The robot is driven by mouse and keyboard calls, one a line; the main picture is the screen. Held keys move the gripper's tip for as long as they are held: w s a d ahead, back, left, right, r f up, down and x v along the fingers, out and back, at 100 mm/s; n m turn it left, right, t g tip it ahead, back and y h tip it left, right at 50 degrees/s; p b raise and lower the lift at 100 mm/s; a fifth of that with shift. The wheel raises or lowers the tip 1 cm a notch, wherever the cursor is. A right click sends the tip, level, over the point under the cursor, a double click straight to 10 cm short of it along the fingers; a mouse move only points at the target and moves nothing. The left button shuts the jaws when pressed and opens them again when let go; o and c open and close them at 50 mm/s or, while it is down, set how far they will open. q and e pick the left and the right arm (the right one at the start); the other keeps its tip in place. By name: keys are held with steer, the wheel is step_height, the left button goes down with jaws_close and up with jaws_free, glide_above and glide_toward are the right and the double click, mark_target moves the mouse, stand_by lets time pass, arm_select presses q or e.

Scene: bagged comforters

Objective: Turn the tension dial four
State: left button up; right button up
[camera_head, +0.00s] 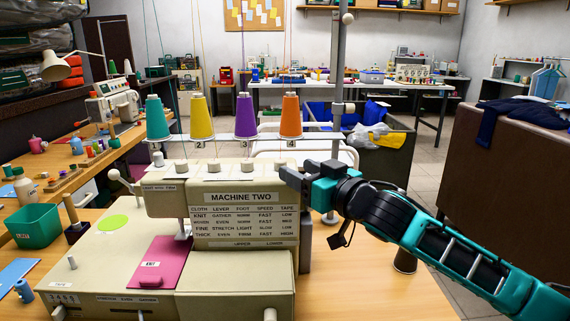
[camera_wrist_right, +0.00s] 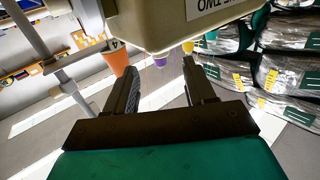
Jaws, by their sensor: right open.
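The beige sewing machine (camera_head: 168,204) stands on the wooden table and carries a "MACHINE TWO" chart. Small pale dials sit along its top edge; the rightmost dial (camera_head: 281,164) is below the orange thread cone (camera_head: 291,118) numbered 4. My right gripper (camera_head: 290,176) is at the machine's upper right corner, close to that dial; I cannot tell whether it touches. In the right wrist view, its two dark fingers (camera_wrist_right: 163,88) are apart with nothing between them, under the machine's edge (camera_wrist_right: 170,22). The orange cone (camera_wrist_right: 117,58) also shows there. The left gripper is out of view.
Teal (camera_head: 157,119), yellow (camera_head: 201,118) and purple (camera_head: 245,117) cones stand left of the orange one. A grey vertical pole (camera_head: 338,80) rises just behind my right gripper. A green bin (camera_head: 34,226) stands at left. The table is mostly clear right of the machine.

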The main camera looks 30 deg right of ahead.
mark_target(284, 163)
steer(key=shift+w+a, duration=0.15)
steer(key=shift+w, duration=2.65)
jaws_close()
